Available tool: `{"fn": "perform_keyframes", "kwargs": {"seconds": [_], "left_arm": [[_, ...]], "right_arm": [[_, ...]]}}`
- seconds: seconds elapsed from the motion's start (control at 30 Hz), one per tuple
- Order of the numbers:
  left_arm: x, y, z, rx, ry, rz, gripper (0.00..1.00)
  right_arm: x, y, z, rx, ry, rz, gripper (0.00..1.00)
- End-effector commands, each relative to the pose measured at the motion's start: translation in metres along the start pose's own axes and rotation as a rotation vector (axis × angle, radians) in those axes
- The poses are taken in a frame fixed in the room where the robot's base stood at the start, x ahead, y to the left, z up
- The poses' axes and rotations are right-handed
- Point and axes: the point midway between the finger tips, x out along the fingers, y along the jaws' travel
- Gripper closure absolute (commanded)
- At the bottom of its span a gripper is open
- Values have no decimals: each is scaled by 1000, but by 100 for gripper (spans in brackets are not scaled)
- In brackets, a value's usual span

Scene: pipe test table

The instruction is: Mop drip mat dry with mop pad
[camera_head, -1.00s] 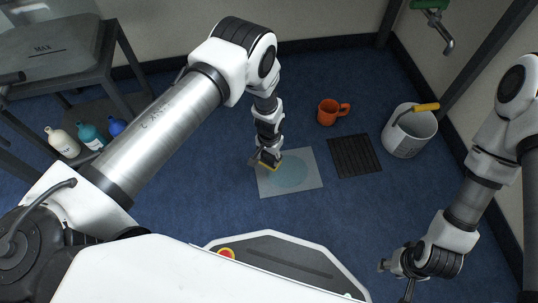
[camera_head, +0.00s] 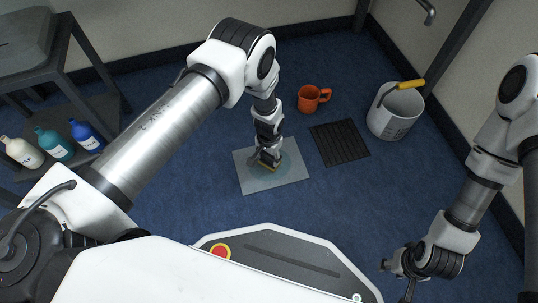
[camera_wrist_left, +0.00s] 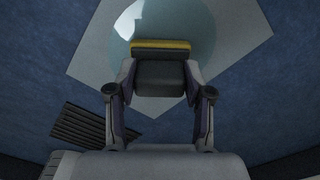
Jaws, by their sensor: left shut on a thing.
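The drip mat (camera_head: 292,183) is a pale grey sheet flat on the blue floor. A round, glossy wet patch shows on it, and it reflects light in the left wrist view (camera_wrist_left: 180,22). My left gripper (camera_head: 268,160) is over the mat, shut on the mop pad (camera_wrist_left: 160,46). The pad has a dark block and a yellow edge, and it lies over the wet patch. Whether it presses on the mat cannot be told for sure. My right gripper (camera_head: 395,266) hangs empty at the lower right, far from the mat; its fingers are too small to judge.
A black ribbed mat (camera_head: 340,143) lies right of the drip mat. An orange mug (camera_head: 312,99) stands behind, and a bucket (camera_head: 396,112) with a yellow-handled tool stands at the right. Several bottles (camera_head: 55,146) stand at the left by a dark table. Floor in front is clear.

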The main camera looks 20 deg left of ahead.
Motion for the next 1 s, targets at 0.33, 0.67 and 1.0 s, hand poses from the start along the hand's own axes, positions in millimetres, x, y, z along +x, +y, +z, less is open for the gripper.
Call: {"fn": "perform_keyframes", "kwargs": {"seconds": [0.33, 0.67, 1.0], "left_arm": [[-1, 0, 0, -1, 0, 0, 77], [0, 0, 0, -1, 0, 0, 77], [4, 0, 0, -1, 0, 0, 77]], "right_arm": [[-1, 0, 0, 0, 0, 0, 60], [0, 0, 0, 0, 0, 0, 60], [4, 0, 0, 0, 0, 0, 60]]}}
